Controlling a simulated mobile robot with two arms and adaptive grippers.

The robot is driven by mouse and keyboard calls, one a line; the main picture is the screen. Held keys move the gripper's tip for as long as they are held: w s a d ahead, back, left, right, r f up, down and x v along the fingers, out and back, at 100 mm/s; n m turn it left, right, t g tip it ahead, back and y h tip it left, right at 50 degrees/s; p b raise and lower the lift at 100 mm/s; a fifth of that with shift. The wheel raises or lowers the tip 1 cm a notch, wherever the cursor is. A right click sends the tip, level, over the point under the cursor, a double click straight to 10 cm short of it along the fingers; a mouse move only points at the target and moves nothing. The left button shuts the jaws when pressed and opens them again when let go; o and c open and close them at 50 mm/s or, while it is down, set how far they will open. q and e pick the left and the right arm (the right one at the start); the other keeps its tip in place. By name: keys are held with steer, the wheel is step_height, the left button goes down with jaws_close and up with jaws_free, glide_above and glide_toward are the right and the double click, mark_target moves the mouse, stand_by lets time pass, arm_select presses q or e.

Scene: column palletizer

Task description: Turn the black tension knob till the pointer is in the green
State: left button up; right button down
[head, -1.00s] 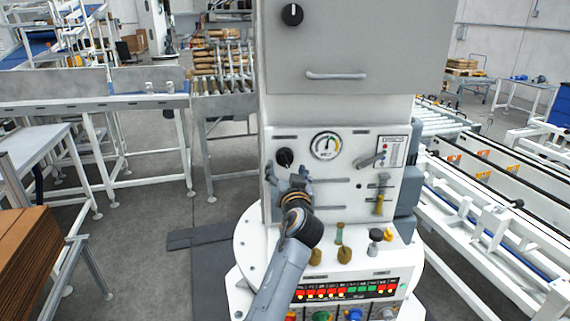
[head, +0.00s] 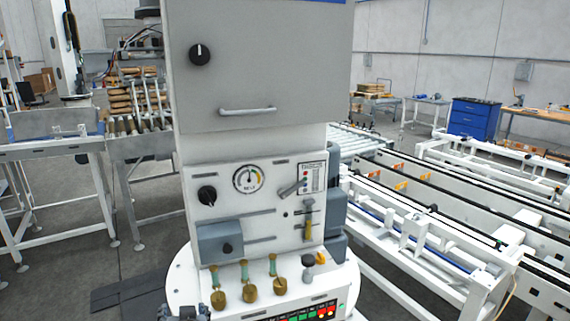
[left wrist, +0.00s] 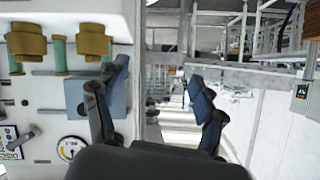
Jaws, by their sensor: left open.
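The black tension knob (head: 207,195) is on the white panel, left of the round gauge (head: 248,179), in the head view. The gauge's dark needle points roughly straight up. A yellow band shows on its right side; I cannot make out whether the needle is in green. My left gripper (head: 183,312) shows only as a dark piece at the bottom edge, below the panel and apart from the knob. In the left wrist view the left gripper (left wrist: 158,74) is open and empty; the gauge (left wrist: 72,150) is at lower left, and the knob is not visible. My right gripper is not in view.
Below the tension knob, a grey box (head: 219,240) with its own black knob juts from the panel. A lever (head: 290,189) is right of the gauge. Brass-coloured knobs (head: 249,292) stand on the ledge. Another black knob (head: 200,54) is on the upper cabinet. Conveyors (head: 430,225) stand at right.

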arm_select(q)
steer(key=s+d+f+m+g+h, duration=0.1)
steer(key=s+d+f+g+h, duration=0.2)
steer(key=s, duration=0.8)
steer(key=s+f+m+g+h, duration=0.15)
steer(key=s+f, duration=0.35)
steer(key=s, duration=0.6)
steer(key=s+d+f+m+g+h, duration=0.2)
steer(key=s+f+g, duration=0.2)
steer(key=s, duration=0.6)
step_height(320, 180, down, 29)
steer(key=s+b, duration=0.2)
steer(key=s, duration=0.1)
steer(key=s+a+f+g, duration=0.2)
steer(key=s+a+f, duration=0.1)
steer(key=s+f, duration=1.2)
steer(key=shift+s+a+f+y+b, duration=0.15)
steer(key=shift+s+f+y+b, duration=0.2)
steer(key=shift+b, duration=0.1)
steer(key=shift+w+m, duration=0.1)
steer(key=shift+m, duration=0.15)
